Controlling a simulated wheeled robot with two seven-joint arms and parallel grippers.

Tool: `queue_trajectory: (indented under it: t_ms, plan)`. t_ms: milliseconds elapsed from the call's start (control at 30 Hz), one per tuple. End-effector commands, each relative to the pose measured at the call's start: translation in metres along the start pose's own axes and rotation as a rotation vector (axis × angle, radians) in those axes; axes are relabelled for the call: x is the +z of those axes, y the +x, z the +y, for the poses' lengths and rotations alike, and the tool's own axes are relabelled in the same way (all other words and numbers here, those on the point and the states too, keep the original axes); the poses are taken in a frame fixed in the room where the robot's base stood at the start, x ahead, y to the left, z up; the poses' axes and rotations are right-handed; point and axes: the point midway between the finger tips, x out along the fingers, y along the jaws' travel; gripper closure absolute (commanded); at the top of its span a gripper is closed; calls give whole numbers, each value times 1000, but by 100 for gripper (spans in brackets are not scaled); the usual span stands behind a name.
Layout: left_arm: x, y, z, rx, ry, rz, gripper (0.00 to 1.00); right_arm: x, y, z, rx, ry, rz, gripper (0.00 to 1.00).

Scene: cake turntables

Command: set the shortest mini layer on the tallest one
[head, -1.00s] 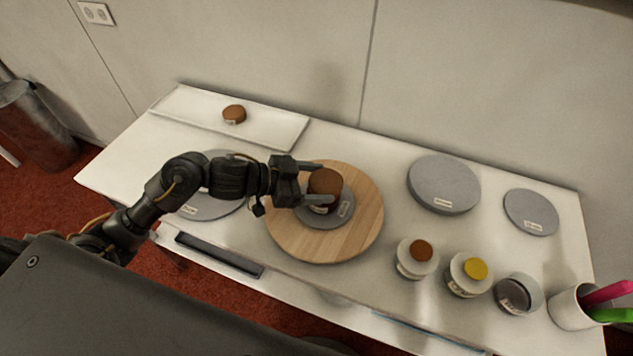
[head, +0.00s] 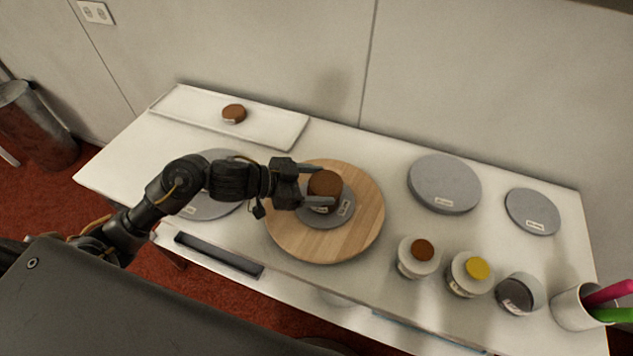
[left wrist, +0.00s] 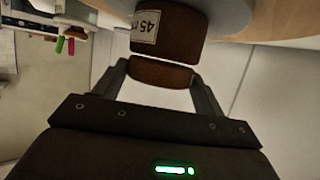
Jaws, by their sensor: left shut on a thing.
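My left gripper (head: 327,187) is over the wooden turntable (head: 365,230), shut on a short brown layer (head: 325,183). In the left wrist view this layer (left wrist: 160,72) sits between the two fingers. Right by it is a taller brown layer (left wrist: 170,30) with a white label reading 45, standing on a grey disc (head: 345,210) on the turntable. The held layer is above the taller one and roughly lined up with it; I cannot tell if they touch. Another brown layer (head: 234,114) lies on the white tray at the back left. My right gripper is out of view.
The white tray (head: 275,130) is at the back left. Grey discs (head: 445,183) (head: 532,211) lie to the right, another (head: 215,205) under my left arm. Small tubs (head: 415,265) and a cup (head: 570,310) with coloured handles stand at the front right.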

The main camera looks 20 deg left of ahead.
Motion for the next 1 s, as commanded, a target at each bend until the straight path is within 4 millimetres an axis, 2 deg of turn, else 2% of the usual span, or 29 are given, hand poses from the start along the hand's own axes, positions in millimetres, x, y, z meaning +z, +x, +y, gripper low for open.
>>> queue_trajectory:
  t_ms: [133, 167, 300, 367, 700, 867, 1000]
  plan:
    - [3, 2, 0, 0, -1, 0, 54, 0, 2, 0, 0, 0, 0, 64]
    - [3, 1, 0, 0, -1, 0, 28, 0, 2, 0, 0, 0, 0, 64]
    - [3, 1, 0, 0, 0, 0, 10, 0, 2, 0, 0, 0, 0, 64]
    - [3, 1, 0, 0, 0, 0, 4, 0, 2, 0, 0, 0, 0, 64]
    - [3, -4, 0, -1, 1, -1, 4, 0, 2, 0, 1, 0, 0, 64]
    - [5, -29, 0, -1, 3, -4, 4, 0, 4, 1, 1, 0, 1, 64]
    - [5, -58, 0, 0, 4, -5, 4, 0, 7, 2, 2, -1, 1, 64]
